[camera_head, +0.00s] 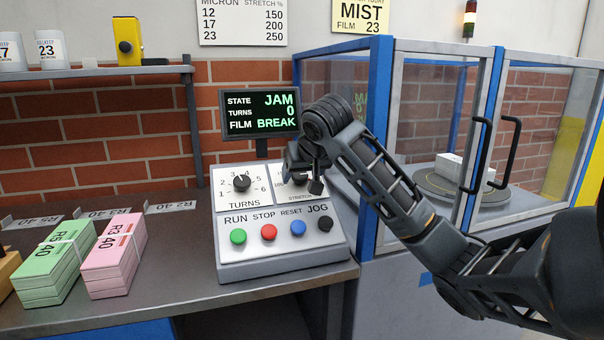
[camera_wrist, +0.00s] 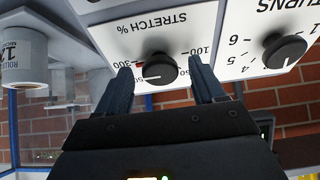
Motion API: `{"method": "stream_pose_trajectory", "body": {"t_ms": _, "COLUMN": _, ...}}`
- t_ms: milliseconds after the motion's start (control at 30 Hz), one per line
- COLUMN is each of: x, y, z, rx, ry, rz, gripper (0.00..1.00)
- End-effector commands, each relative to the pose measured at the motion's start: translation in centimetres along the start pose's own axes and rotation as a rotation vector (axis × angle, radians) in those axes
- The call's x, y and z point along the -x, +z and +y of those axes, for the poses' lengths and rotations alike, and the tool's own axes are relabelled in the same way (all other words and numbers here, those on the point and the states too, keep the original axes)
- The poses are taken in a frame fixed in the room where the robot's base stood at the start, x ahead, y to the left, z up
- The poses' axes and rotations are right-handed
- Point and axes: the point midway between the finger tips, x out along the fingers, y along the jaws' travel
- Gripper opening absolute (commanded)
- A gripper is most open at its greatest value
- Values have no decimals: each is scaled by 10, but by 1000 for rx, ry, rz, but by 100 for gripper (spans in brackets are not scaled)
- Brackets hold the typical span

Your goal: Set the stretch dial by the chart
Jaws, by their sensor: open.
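The stretch dial (camera_wrist: 160,68) is a black round knob on the white panel, shown upside down in the wrist view. Labels 100 and 300 show beside it; a finger partly covers others. Its white mark points toward the 300 side; the exact value cannot be told. My gripper (camera_head: 312,180) is open, one finger on each side of the knob, with gaps visible. In the head view my gripper hides most of this dial. The chart (camera_head: 243,22) on the wall pairs 12 with 150, 17 with 200, 23 with 250. A yellow card (camera_head: 361,16) reads MIST, FILM 23.
The turns dial (camera_head: 241,183) sits left of the stretch dial. Green, red, blue and black buttons line the panel (camera_head: 280,255) below. The screen (camera_head: 261,112) reads JAM, 0, BREAK. Green (camera_head: 54,262) and pink bundles (camera_head: 114,255) lie left. A glass-doored enclosure (camera_head: 440,110) stands right.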

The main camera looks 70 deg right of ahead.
Motion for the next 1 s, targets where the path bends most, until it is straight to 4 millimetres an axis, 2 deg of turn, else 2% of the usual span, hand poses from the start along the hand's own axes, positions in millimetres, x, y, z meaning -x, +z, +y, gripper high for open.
{"method": "stream_pose_trajectory", "body": {"t_ms": 67, "x": 0, "y": 0, "z": 0, "rx": 0, "ry": 0, "rz": 0, "gripper": 69}}
{"method": "stream_pose_trajectory", "body": {"t_ms": 633, "x": 0, "y": 0, "z": 0, "rx": 0, "ry": -1, "rz": 0, "gripper": 14}}
{"method": "stream_pose_trajectory", "body": {"t_ms": 1000, "x": 2, "y": -1, "z": -1, "rx": 30, "ry": -13, "rz": -2, "gripper": 14}}
